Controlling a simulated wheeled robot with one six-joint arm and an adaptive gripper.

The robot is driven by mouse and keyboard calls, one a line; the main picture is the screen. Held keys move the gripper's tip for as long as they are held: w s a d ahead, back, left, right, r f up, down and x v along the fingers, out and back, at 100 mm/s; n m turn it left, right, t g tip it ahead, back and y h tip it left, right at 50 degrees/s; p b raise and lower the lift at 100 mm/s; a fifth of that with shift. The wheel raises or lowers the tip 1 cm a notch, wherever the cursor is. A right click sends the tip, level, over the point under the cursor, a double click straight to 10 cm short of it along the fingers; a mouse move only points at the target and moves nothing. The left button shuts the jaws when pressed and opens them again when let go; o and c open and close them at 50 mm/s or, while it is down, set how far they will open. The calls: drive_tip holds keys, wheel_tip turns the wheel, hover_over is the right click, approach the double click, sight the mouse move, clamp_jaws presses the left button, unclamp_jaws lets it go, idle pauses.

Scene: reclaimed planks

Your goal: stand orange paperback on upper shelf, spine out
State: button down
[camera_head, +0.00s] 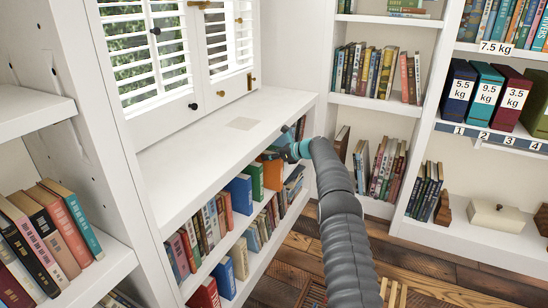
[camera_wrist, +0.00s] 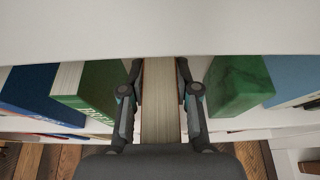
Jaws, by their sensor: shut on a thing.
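The orange paperback (camera_head: 272,174) stands in the upper row of the low white bookcase, under the sill. It is right of a green book (camera_head: 256,180). My gripper (camera_head: 287,153) reaches in at its upper right; its fingertips are hard to make out in the head view. In the wrist view my gripper (camera_wrist: 160,100) is shut on the book, one finger on each side. The book's pale page edges (camera_wrist: 158,105) face the wrist camera, with thin reddish-brown cover edges; its spine is not seen there.
The wrist view shows a green book (camera_wrist: 98,88) on the left and a green marbled block (camera_wrist: 238,85) on the right, with narrow gaps beside the fingers. The white sill (camera_head: 215,135) overhangs closely above. A blue book (camera_head: 239,194) stands further left in the row.

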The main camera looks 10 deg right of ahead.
drive_tip(key=shift+w+a, duration=0.15)
drive_tip(key=shift+a, duration=0.1)
drive_tip(key=shift+f, duration=0.15)
idle(0.5)
drive_tip(key=c, duration=0.8)
unclamp_jaws()
drive_tip(key=shift+o, duration=0.2)
drive_tip(key=shift+f, duration=0.1)
